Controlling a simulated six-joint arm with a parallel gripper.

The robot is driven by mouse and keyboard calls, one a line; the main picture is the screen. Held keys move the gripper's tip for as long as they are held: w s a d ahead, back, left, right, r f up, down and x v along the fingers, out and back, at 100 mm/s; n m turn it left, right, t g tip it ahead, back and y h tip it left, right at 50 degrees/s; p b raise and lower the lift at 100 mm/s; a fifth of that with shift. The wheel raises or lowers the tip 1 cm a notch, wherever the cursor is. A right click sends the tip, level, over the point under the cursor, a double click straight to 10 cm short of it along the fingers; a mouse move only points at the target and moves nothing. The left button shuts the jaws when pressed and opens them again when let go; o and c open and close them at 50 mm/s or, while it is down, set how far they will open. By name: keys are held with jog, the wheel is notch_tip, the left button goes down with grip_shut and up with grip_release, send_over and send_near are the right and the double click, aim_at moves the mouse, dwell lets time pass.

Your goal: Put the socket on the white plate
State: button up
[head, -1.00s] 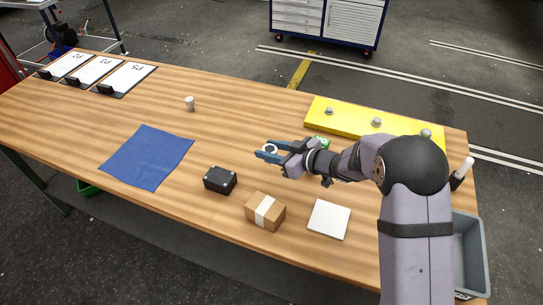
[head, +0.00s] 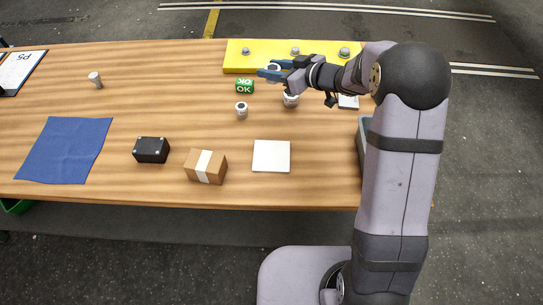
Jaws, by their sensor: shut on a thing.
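The white plate (head: 271,156) is a flat square lying bare near the front edge of the table. My gripper (head: 270,71) is shut on a small pale, round piece, which looks like the socket (head: 273,69). The fingers hide most of it. The gripper shows behind the plate in the picture, over the front edge of the yellow board. Its exact height is hard to tell.
A green OK cube (head: 244,87) and two small metal cylinders (head: 241,110) (head: 291,100) stand between gripper and plate. A taped carton (head: 206,167) and black box (head: 151,150) are left of the plate. The yellow board (head: 240,60) carries bolts. A blue cloth (head: 65,150) lies left.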

jog(key=s+d, duration=0.2)
jog(key=d, duration=0.3)
jog(key=n+g+y, duration=0.3)
jog(key=n+g, duration=0.2)
send_over(272, 155)
notch_tip(272, 155, down, 3)
jog(key=shift+f, duration=4.9)
jog(key=shift+f, duration=0.15)
jog(key=o, duration=1.2)
